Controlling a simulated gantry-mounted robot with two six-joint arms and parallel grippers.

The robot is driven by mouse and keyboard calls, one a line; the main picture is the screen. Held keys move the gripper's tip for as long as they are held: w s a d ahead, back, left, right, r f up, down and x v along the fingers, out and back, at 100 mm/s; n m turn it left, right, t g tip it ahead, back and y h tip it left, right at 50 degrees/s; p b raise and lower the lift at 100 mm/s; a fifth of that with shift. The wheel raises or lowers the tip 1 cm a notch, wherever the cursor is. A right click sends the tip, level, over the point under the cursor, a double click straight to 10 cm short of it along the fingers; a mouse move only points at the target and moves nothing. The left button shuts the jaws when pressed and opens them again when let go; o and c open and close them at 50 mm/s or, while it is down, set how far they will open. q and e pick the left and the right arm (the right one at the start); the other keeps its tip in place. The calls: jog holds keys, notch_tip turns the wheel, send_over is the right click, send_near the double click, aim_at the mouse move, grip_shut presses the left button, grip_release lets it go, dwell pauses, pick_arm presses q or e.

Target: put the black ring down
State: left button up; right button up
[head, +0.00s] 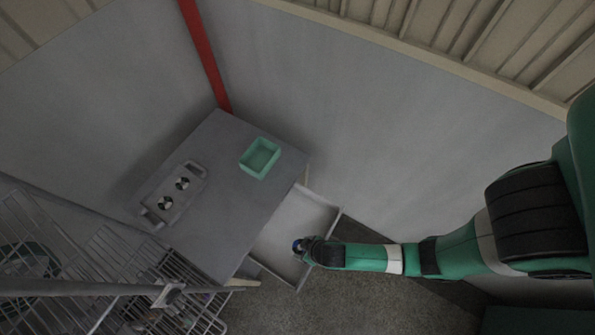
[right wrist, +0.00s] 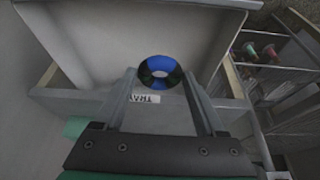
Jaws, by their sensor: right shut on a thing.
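The ring (right wrist: 160,70) shows in the right wrist view as a small round ring with black and blue segments, between my fingertips. My right gripper (right wrist: 161,76) is shut on it. In the head view my right gripper (head: 304,247) reaches in from the right, with a small blue spot at its tip. It is over the outer side of an open white drawer (head: 297,215) that sticks out from the grey table (head: 235,205). Whether the ring touches the drawer is unclear. My left gripper is not in view.
A green open box (head: 260,157) and a grey tray (head: 183,207) with two shiny round parts stand on the table. A label (right wrist: 146,98) shows on the drawer. Wire racks (head: 120,265) stand at the lower left. Much of the drawer floor is bare.

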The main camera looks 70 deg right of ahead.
jog(key=a, duration=0.2)
jog(key=b, duration=0.9)
send_over(306, 224)
jog(key=s, duration=0.2)
jog(key=f, duration=0.9)
jog(key=shift+w+a+f, duration=0.15)
jog(key=shift+a+f, duration=0.25)
jog(key=shift+d+f, duration=0.1)
jog(key=shift+d, duration=0.05)
pick_arm(q)
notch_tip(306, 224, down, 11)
jog(key=b, duration=0.1)
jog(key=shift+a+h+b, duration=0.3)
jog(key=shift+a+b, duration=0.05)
pick_arm(e)
jog(key=shift+d+f, duration=0.2)
jog(key=shift+f, duration=1.6)
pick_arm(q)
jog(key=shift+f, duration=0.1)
pick_arm(e)
jog(key=shift+f, duration=0.1)
